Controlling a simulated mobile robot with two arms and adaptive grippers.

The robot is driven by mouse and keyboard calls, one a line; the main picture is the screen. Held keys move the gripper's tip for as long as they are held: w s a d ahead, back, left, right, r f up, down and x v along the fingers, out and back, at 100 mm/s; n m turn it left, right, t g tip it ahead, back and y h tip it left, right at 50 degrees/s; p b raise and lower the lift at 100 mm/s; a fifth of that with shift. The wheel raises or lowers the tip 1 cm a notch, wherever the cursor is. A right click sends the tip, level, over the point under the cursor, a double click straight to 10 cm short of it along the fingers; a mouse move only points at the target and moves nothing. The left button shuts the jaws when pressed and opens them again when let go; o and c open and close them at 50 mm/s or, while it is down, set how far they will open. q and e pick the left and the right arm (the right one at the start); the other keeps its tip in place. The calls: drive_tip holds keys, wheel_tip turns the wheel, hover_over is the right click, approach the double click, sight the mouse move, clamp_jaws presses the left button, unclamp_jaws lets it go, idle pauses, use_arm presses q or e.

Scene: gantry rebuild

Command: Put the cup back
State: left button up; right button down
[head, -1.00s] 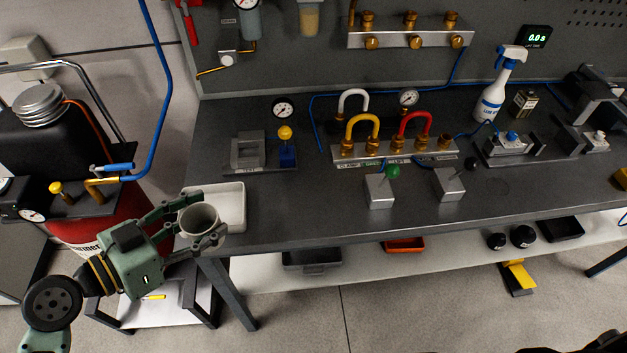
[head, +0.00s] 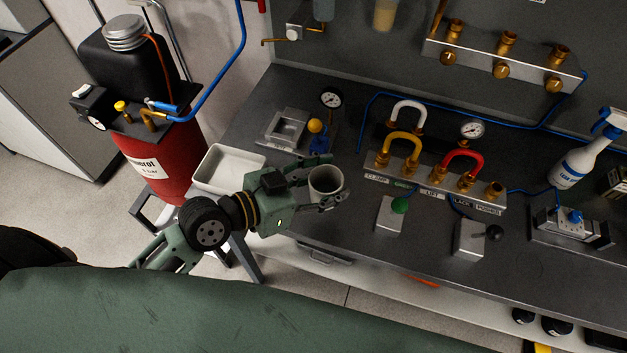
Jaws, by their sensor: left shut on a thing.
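The cup (head: 325,186) is grey-white, upright and open at the top. My left gripper (head: 329,187) is shut on it, with a finger on either side. It holds the cup over the front part of the dark bench, right of the white tray (head: 213,184). Whether the cup touches the bench I cannot tell. A square grey holder (head: 288,126) with a recess stands on the bench behind and to the left of the cup. My right gripper is not in view.
A blue block with a yellow knob (head: 316,127) and a gauge (head: 331,98) stand behind the cup. A red tank (head: 158,166) stands left of the bench.

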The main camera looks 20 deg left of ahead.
sight(312, 182)
use_arm(q)
drive_tip(key=w+a+f, duration=0.1)
drive_tip(key=a, duration=0.1)
drive_tip(key=w+a+f, duration=0.1)
drive_tip(key=w+f, duration=0.1)
drive_tip(key=shift+w+a, duration=0.25)
drive_tip(key=shift+a, duration=0.1)
drive_tip(key=shift+w+a+f, duration=0.25)
drive_tip(key=shift+w+f, duration=0.05)
drive_tip(key=shift+f, duration=0.05)
wheel_tip(312, 182, down, 4)
drive_tip(key=shift+r+b, duration=0.1)
drive_tip(key=shift+b, duration=0.25)
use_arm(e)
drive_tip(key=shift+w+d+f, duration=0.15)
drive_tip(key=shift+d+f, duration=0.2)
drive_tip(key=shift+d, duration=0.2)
use_arm(q)
drive_tip(key=shift+s, duration=0.1)
drive_tip(key=o, duration=1.1)
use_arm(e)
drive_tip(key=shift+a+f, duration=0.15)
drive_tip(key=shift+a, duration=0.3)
